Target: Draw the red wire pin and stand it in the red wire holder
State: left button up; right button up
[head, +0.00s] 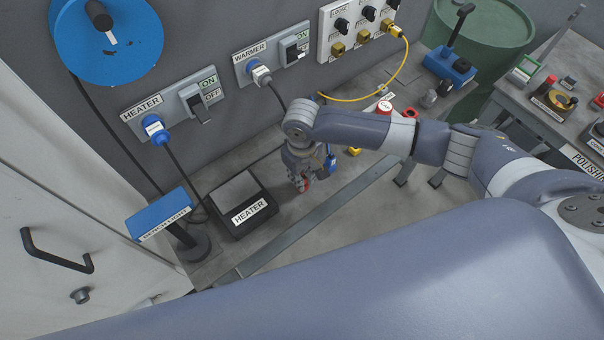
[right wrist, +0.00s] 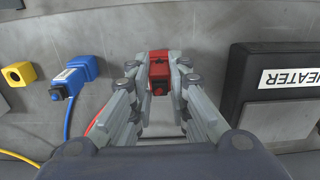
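My right gripper (head: 302,184) points down at the bench between the black heater box and the blue wire pin. In the right wrist view my right gripper (right wrist: 160,72) has its fingertips on both sides of a red block-shaped piece, which looks like the red wire pin (right wrist: 160,86), and appears shut on it. More red (right wrist: 158,57) shows just beyond it, likely the red wire holder; I cannot tell whether the pin sits in it. A red wire (right wrist: 102,119) runs beside the left finger. My left gripper is not in view.
The blue wire pin (right wrist: 63,88) and an empty-looking yellow holder (right wrist: 18,75) are left of the gripper in the wrist view. The heater box (head: 240,205) stands close on the other side. Wall switches and a yellow cable (head: 378,91) are behind.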

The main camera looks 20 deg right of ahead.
aim_at(302, 175)
jog(key=o, duration=0.4)
jog(key=shift+c, duration=0.2)
jog(key=shift+r, duration=0.1)
notch_tip(302, 175, up, 12)
dwell(0.9)
